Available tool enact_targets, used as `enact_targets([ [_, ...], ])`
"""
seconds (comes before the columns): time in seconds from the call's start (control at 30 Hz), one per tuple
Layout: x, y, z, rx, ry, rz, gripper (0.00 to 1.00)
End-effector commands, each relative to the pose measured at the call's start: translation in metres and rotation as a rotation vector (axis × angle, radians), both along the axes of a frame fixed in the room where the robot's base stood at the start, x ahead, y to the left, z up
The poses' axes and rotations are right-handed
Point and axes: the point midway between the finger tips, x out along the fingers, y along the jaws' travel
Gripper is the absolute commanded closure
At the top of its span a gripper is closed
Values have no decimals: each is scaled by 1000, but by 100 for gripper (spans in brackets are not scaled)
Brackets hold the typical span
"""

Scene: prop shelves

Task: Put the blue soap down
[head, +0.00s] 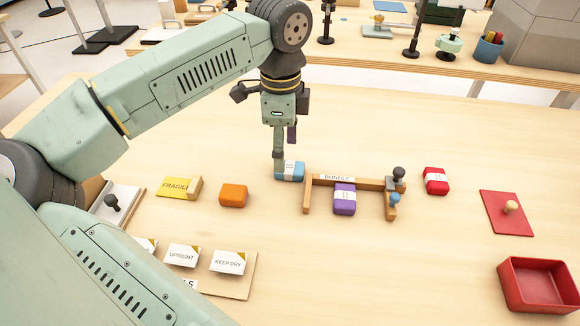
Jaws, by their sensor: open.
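The blue soap (291,172), a small block with a pale paper band, rests on the wooden table, just left of the wooden frame labelled BUNDLE. My gripper (279,160) points down at the soap's left end, with its lower finger touching or nearly touching it. The gripper is open; the gap between its fingers is hard to see from here. Part of the soap's left end is hidden behind the finger.
The BUNDLE frame (337,179) stands close on the right, with a purple soap (344,200) inside it. An orange block (233,195) and a FRAGILE card (174,187) lie left. A red soap (435,181), red lid (506,216) and red tray (541,307) are right. The front middle is clear.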

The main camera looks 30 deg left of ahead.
Motion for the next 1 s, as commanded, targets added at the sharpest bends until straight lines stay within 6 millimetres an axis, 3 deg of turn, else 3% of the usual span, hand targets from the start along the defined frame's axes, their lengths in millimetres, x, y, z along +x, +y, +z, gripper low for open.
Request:
enact_targets([
  [0.3,6,-2,-42,-4,0,-2,42],
  [0.63,6,-1,-50,-1,0,-1,42],
  [1.0,6,-1,-49,-1,0,-1,67],
])
